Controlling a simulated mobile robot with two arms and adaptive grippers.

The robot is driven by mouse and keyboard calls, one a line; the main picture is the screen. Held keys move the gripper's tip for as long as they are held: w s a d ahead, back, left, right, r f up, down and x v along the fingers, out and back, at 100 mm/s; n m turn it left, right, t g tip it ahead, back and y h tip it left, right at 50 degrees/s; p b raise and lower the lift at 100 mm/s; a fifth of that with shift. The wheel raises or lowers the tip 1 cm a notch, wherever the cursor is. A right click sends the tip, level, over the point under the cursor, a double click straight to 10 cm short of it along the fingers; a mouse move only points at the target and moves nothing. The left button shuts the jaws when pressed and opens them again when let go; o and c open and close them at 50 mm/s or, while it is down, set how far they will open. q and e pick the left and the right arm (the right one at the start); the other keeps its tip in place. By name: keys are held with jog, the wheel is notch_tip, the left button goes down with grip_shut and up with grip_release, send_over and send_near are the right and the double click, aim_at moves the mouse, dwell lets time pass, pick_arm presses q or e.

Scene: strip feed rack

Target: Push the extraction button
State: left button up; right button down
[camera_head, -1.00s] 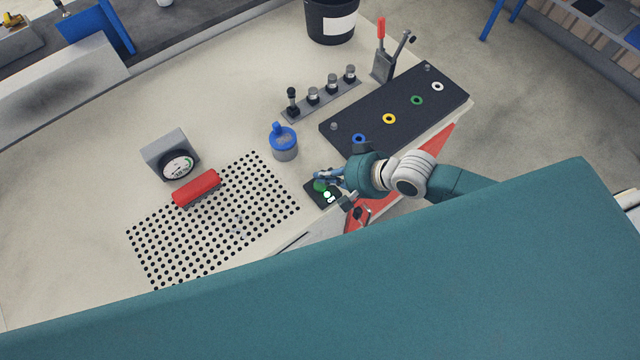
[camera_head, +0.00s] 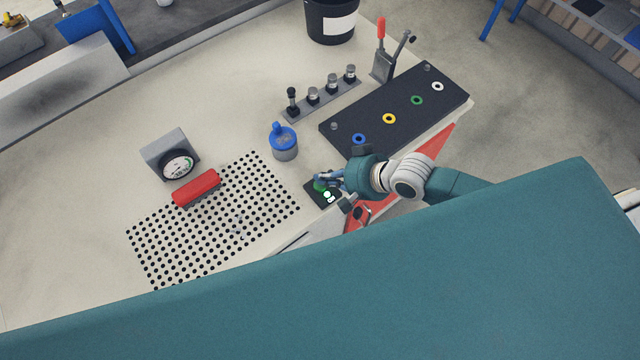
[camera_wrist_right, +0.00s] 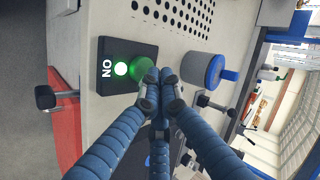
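A dark box (camera_head: 312,188) at the table's front edge carries a green button (camera_head: 320,186) and a lit green lamp. In the right wrist view the box (camera_wrist_right: 117,83) shows the letters "ON", the glowing lamp (camera_wrist_right: 121,69) and the green button (camera_wrist_right: 142,70). My right gripper (camera_wrist_right: 158,78) has its blue-grey fingertips close together, shut with nothing seen between them. The tips overlap the button's edge in the picture and hide part of it. I cannot tell whether they touch or press it. In the head view my right gripper (camera_head: 325,178) is over the box. My left gripper is not in view.
A blue-topped container (camera_head: 284,150) stands behind the box. A black panel with coloured rings (camera_head: 435,105) lies to the right. A perforated area (camera_head: 235,225), a red block (camera_head: 196,188) and a gauge (camera_head: 178,166) are to the left.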

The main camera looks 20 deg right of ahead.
jog(key=shift+f, duration=0.45)
dwell(0.3)
jog(key=shift+r, duration=0.1)
jog(key=shift+r+p, duration=0.9)
jog(key=shift+p, duration=0.15)
notch_tip(320, 180, up, 6)
jog(key=p, duration=0.6)
